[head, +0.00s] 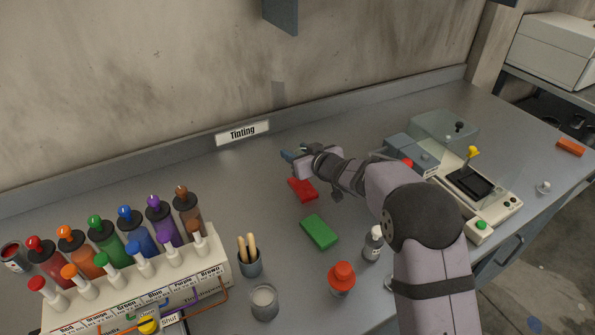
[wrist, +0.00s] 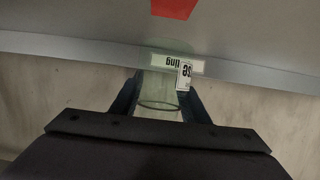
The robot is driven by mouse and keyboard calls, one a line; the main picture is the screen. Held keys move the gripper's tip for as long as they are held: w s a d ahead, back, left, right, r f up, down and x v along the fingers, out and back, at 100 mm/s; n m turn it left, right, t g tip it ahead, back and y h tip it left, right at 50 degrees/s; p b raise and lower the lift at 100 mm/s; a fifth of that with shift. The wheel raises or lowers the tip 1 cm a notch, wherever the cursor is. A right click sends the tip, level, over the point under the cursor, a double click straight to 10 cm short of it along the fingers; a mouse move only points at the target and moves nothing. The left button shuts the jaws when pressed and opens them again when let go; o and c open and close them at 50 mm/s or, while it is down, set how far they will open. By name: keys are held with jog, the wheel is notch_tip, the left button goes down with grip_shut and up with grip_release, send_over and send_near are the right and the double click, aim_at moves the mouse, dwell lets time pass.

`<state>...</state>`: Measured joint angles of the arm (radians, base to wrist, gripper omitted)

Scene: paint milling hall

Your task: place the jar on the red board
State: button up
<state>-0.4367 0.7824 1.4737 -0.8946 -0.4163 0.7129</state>
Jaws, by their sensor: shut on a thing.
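My gripper (head: 291,157) is in the air near the back wall, in the head view above and behind the red board (head: 302,190). In the wrist view, my gripper (wrist: 161,82) is shut on a clear, greenish glass jar (wrist: 158,92) with a white label at its side. The jar is between the two dark fingers and apart from the red board (wrist: 174,8), which shows at the top edge. In the head view I cannot clearly make out the held jar. The red board lies flat on the grey bench and its visible top is bare.
A green board (head: 319,231) lies in front of the red one. A white bottle (head: 373,243), a red-capped jar (head: 341,280), a glass cup (head: 264,303) and a holder with sticks (head: 249,262) stand nearby. A paint rack (head: 150,285) fills the left.

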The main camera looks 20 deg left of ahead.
jog(key=shift+f, duration=2.55)
jog(key=shift+f, duration=0.15)
jog(key=o, duration=1)
jog(key=shift+b+v, duration=0.85)
jog(key=shift+v, duration=3.05)
jog(key=shift+w+a, duration=0.1)
